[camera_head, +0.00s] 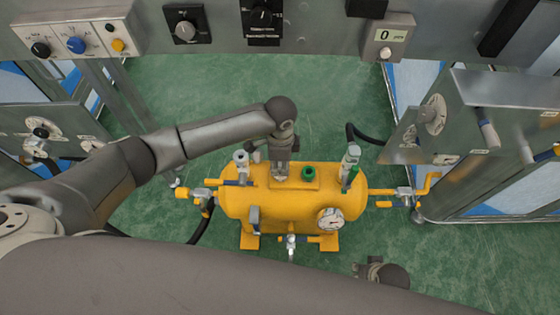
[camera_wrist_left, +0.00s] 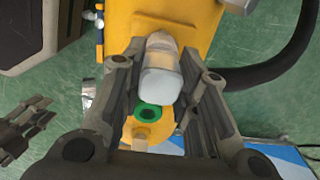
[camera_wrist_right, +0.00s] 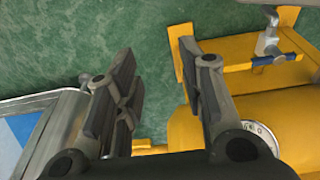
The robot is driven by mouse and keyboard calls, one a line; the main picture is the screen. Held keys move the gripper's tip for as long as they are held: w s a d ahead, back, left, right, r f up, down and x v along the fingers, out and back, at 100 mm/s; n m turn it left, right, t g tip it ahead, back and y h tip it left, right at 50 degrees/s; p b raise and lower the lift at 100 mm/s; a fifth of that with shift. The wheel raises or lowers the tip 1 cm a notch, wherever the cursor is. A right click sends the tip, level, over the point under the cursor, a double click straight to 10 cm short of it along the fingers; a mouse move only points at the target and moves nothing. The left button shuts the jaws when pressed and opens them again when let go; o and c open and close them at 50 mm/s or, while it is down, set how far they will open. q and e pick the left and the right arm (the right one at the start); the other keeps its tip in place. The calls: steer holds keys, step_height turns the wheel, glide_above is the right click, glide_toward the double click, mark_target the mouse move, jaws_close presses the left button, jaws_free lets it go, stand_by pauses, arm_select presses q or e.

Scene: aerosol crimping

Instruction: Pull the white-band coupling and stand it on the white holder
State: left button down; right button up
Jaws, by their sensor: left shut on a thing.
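My left gripper (camera_head: 280,152) points down at the top of the yellow tank (camera_head: 235,205). In the left wrist view, its fingers (camera_wrist_left: 160,95) are shut around a pale, whitish cylinder, apparently the coupling (camera_wrist_left: 160,82). A white band cannot be made out, and I cannot tell whether the coupling's lower end touches the tank. A green-ringed port (camera_head: 309,173) sits right of the gripper on the tank; it also shows in the left wrist view (camera_wrist_left: 148,112). My right gripper (camera_wrist_right: 165,95) is open and empty near the tank's front right. I cannot identify the white holder.
Upright fittings stand on the tank's left (camera_head: 241,160) and right (camera_head: 351,158). A gauge (camera_head: 330,218) is on its front. Pipes and valves stick out at both ends. Grey control panels (camera_head: 520,100) flank the tank and a console crosses above. Green floor is clear behind.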

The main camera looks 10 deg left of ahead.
steer(key=shift+f, duration=0.3)
steer(key=shift+f, duration=0.2)
steer(key=shift+s+f, duration=0.25)
steer(key=shift+f, duration=0.05)
arm_select(q)
steer(key=shift+f, duration=0.25)
arm_select(e)
steer(key=shift+w+r, duration=0.1)
arm_select(q)
steer(key=shift+f, duration=0.15)
steer(key=shift+f, duration=0.1)
arm_select(e)
steer(key=shift+s+f, duration=0.25)
steer(key=shift+f, duration=0.1)
arm_select(q)
steer(key=shift+p, duration=0.35)
arm_select(e)
steer(key=shift+w+r, duration=0.2)
steer(key=shift+f, duration=0.1)
